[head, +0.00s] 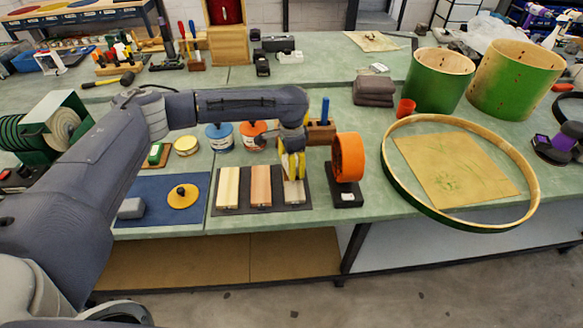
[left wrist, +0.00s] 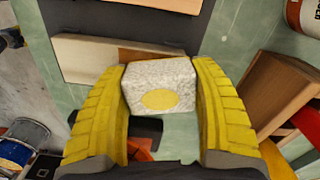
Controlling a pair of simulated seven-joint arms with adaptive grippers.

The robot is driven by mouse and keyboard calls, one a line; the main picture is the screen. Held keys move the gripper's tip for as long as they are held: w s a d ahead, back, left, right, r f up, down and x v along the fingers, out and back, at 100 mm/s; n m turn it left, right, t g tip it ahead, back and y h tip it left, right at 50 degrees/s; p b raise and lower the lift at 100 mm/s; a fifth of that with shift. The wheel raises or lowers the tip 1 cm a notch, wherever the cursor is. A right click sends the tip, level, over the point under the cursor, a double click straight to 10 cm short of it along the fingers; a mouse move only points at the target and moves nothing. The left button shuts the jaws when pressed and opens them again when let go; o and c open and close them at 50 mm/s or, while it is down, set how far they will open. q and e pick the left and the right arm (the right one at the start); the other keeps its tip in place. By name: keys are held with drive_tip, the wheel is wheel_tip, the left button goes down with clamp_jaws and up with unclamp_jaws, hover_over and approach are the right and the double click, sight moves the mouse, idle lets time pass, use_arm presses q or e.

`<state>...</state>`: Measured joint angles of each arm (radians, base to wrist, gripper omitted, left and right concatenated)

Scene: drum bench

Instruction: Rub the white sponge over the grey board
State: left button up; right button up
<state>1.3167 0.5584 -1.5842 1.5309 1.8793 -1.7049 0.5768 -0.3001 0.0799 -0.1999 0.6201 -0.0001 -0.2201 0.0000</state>
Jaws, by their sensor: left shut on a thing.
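My left gripper (head: 292,168) is above the grey board, with its yellow fingers closed around the white sponge. In the left wrist view, the white speckled sponge (left wrist: 160,82) with a yellow oval on its face sits between the two fingers (left wrist: 160,105). The grey board (head: 294,193) is the rightmost of three boards on a dark mat, and the gripper hides its far end. A pale board in the left wrist view (left wrist: 82,60) runs up to the sponge. I cannot tell whether sponge and board touch. My right gripper is out of view.
A brown board (head: 261,186) and a cream board (head: 228,188) lie left of the grey one. An orange wheel on a black stand (head: 347,158) stands close on the right. Paint cans (head: 219,138) and a wooden tool block (head: 320,133) stand behind.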

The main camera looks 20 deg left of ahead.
use_arm(q)
drive_tip(key=shift+w+a, duration=0.25)
drive_tip(key=shift+w, duration=0.25)
drive_tip(key=shift+s, duration=0.1)
drive_tip(key=shift+s+d, duration=0.25)
drive_tip(key=shift+s, duration=0.35)
drive_tip(key=shift+s+d, duration=0.25)
drive_tip(key=shift+s, duration=0.35)
drive_tip(key=shift+w+a, duration=0.1)
drive_tip(key=shift+w, duration=0.2)
drive_tip(key=shift+s, duration=0.1)
drive_tip(key=shift+s+d, duration=0.25)
drive_tip(key=shift+s, duration=0.35)
drive_tip(key=shift+s+d, duration=0.25)
drive_tip(key=shift+s, duration=0.4)
drive_tip(key=shift+s+d, duration=0.25)
drive_tip(key=shift+s, duration=0.35)
drive_tip(key=shift+w, duration=0.1)
drive_tip(key=shift+w+a, duration=0.25)
drive_tip(key=shift+w, duration=0.35)
drive_tip(key=shift+w+a, duration=0.25)
drive_tip(key=shift+w, duration=0.3)
